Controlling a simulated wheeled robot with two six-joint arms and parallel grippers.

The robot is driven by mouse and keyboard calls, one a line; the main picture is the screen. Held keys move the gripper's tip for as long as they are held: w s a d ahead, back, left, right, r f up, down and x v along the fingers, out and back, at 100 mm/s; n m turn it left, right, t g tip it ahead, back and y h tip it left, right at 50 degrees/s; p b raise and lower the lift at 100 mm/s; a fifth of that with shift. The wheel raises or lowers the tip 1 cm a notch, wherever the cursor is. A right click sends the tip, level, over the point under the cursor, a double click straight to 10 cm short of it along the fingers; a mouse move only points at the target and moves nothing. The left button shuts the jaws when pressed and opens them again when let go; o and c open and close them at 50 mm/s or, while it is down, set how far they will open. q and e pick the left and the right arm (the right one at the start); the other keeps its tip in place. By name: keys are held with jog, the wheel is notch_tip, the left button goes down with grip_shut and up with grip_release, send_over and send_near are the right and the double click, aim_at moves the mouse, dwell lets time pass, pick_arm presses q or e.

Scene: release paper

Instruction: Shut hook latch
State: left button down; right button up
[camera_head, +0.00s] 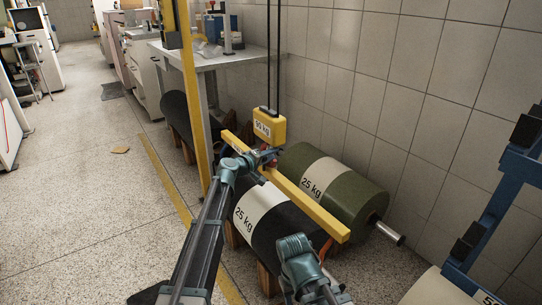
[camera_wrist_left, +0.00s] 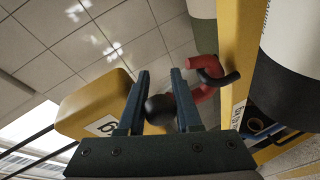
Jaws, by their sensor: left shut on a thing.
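A yellow hoist block (camera_head: 268,127) marked 50 kg hangs on dark cables above a yellow beam (camera_head: 312,208). My left gripper (camera_head: 264,158) is just below the block, beside the beam. In the left wrist view, a red hook (camera_wrist_left: 204,92) is at the beam's edge, with a black curved bar (camera_wrist_left: 218,77) crossing its opening. My left gripper's fingers (camera_wrist_left: 160,90) are shut on a dark rounded piece (camera_wrist_left: 160,108) beside the hook. I cannot tell which part is the latch. Part of my right arm shows at the bottom; its gripper does not.
A black roll (camera_head: 268,212) and a green roll (camera_head: 325,180), each with a 25 kg band, lie below the beam. A tiled wall (camera_head: 370,90) stands behind them. A blue rack (camera_head: 497,190) is at the right. The floor (camera_head: 95,200) at left is mostly clear.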

pick_arm(q)
jog(key=c, duration=0.7)
grip_release()
jog(key=shift+o, duration=0.2)
jog(key=shift+f, duration=0.1)
jog(key=s+a+f+m+t+b, duration=0.25)
jog(key=s+a+m+b, duration=0.4)
jog(key=s+a, duration=0.35)
jog(key=s+d+f+m+g+y, duration=0.1)
jog(key=s+d+f+g, duration=0.1)
jog(key=s+f+g, duration=0.3)
jog(key=s+d+f+m+g+y, duration=0.1)
jog(key=s+f+g, duration=0.4)
jog(key=s+f, duration=0.6)
jog(key=shift+s+d+f+y, duration=0.2)
jog(key=shift+s+d+y, duration=0.5)
jog(key=shift+s+d, duration=0.5)
